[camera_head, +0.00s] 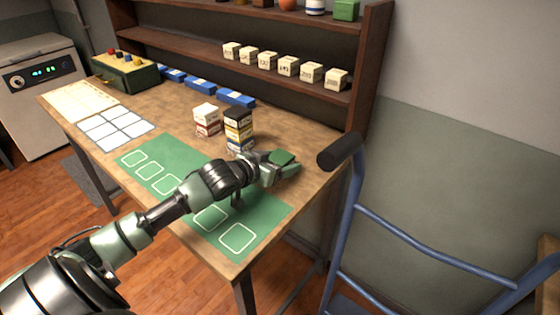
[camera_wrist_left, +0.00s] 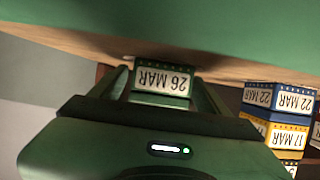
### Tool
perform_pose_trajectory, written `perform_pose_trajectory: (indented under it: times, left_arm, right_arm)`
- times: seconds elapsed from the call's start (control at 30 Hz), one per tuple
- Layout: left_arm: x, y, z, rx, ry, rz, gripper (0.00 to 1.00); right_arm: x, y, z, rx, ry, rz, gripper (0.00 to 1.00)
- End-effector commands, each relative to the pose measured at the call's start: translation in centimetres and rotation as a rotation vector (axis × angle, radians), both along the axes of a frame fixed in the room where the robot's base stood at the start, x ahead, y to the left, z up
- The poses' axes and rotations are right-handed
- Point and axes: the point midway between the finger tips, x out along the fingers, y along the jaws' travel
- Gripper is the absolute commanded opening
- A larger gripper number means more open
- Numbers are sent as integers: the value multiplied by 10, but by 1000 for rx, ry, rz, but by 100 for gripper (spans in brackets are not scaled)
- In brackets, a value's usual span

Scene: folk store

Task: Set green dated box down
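My left gripper (camera_head: 279,165) is over the right part of the table, just behind the green mat's right half. It is shut on a green dated box (camera_head: 284,158). In the left wrist view the box (camera_wrist_left: 163,79) sits between the two fingers, its label reading "26 MAR" upside down. I cannot tell whether the box touches the table. The green mat (camera_head: 192,173) has a row of white outlined squares, and my left arm hides some of them; those in view are empty. My right gripper is not in view.
A stack of dated boxes (camera_head: 238,136) stands close left of the gripper, with a shorter stack (camera_head: 206,126) beside it. A shelf (camera_head: 300,82) with several white boxes is behind. A blue cart (camera_head: 350,225) with a dark handle (camera_head: 338,152) stands right of the table.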

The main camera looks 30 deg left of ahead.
Motion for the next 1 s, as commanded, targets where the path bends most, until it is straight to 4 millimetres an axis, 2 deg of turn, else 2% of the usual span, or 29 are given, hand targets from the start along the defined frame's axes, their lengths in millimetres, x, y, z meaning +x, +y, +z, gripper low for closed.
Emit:
perform_pose_trajectory:
  times: [0.37,0.47,0.8,1.0]
  left_arm:
    - [-1,0,4,1,1,0,76]
    - [-11,1,6,2,3,1,76]
    - [-66,5,28,0,5,-1,76]
    - [-92,7,40,-2,4,0,76]
  right_arm:
    - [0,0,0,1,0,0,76]
    - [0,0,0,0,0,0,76]
    - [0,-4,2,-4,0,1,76]
    - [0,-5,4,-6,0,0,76]
